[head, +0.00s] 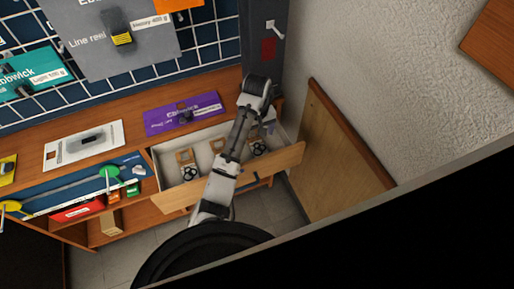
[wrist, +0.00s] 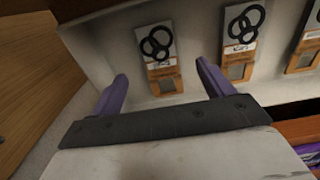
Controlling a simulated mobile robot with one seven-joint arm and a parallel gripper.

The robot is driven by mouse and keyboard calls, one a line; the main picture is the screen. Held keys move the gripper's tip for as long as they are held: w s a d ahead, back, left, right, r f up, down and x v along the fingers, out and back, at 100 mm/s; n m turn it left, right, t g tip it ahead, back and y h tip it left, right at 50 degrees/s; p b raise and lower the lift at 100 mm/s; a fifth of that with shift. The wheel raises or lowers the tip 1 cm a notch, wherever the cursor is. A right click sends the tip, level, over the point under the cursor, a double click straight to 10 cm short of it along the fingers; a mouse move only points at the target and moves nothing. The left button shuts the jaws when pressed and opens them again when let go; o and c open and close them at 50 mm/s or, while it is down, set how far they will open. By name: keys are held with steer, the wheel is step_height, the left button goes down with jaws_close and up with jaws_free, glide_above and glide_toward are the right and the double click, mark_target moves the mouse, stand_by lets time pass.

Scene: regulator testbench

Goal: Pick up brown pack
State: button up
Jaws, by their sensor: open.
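Several ring packs lie in the open drawer, each with a brown card end and black rings on a grey part. In the wrist view, one pack (wrist: 162,67) is just beyond and between my fingers, a second (wrist: 240,48) is right of it, and a third (wrist: 309,50) is cut by the right edge. Packs also show in the head view, at the left (head: 186,164) and right (head: 258,148) of the drawer. My gripper (wrist: 162,80) is open, its two purple fingers apart with nothing between them. In the head view my arm hides part of the drawer.
The drawer (head: 165,160) has pale walls and a wooden front (head: 285,162). A purple sign (head: 185,113) and a white board (head: 83,145) are on the bench above. A wooden panel (head: 345,150) leans on the wall at right. A small brown box (head: 110,222) stands on the lower shelf.

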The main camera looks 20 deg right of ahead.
steer(key=shift+w+f+b, duration=0.15)
steer(key=shift+f+b, duration=0.1)
steer(key=shift+f, duration=1.05)
steer(key=shift+w+f+b, duration=0.15)
steer(key=shift+f+b, duration=0.1)
steer(key=shift+f, duration=1)
steer(key=c, duration=1.1)
steer(key=shift+o, duration=0.2)
steer(key=shift+a+r+b, duration=0.35)
steer(key=shift+a+r, duration=0.1)
steer(key=r+p, duration=0.1)
steer(key=r, duration=0.1)
steer(key=r+p, duration=0.1)
steer(key=r, duration=0.1)
steer(key=r+p, duration=0.2)
steer(key=shift+a+r, duration=0.35)
steer(key=shift+a, duration=0.05)
steer(key=a+p, duration=0.2)
steer(key=a, duration=1.6)
steer(key=shift+s+a+f, duration=0.15)
steer(key=shift+s+f, duration=0.15)
steer(key=shift+s, duration=0.05)
